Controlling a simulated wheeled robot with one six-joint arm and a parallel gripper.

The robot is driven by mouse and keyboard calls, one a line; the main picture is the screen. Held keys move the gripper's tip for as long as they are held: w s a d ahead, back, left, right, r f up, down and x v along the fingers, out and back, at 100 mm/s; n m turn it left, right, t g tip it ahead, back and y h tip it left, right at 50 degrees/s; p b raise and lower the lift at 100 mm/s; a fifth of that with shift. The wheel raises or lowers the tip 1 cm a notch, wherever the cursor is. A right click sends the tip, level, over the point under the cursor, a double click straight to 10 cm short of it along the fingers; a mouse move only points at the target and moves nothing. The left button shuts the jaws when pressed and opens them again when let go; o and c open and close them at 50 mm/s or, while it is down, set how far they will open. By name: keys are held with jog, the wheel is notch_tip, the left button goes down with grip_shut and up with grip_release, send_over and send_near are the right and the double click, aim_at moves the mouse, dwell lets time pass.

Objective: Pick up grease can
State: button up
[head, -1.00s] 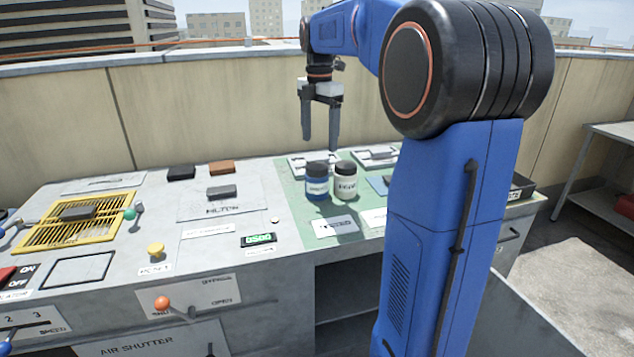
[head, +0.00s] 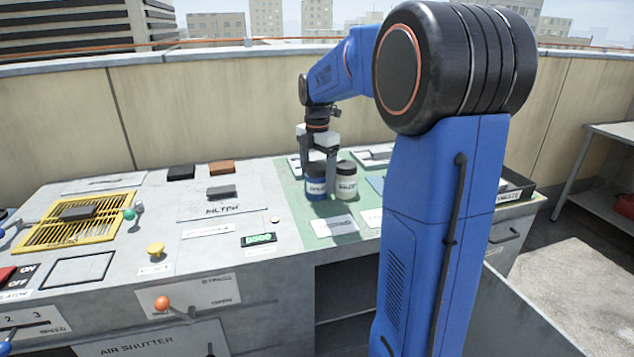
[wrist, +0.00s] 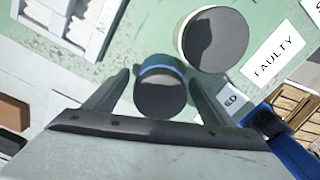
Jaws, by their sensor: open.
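A blue can (head: 315,190) with a dark lid stands upright on the green mat in the head view. A white can (head: 346,183) with a dark lid stands just right of it. Their labels are too small to read, so I cannot tell which is the grease can. My gripper (head: 319,176) is open and pointing down, with its fingers on either side of the blue can. In the wrist view, the blue can (wrist: 160,92) lies between the fingers, with narrow gaps visible. The white can's lid (wrist: 216,40) is outside the fingers.
The green mat (head: 293,206) has white label cards, one reading FAULTY (wrist: 273,56), and pale trays (head: 375,154) at the back. Left are a yellow grate (head: 75,222) and an orange knob (head: 162,303).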

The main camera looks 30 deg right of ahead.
jog(key=shift+f, duration=0.8)
jog(key=shift+c, duration=0.4)
jog(key=c, duration=1.3)
jog(key=shift+c, duration=0.2)
jog(key=shift+r, duration=0.15)
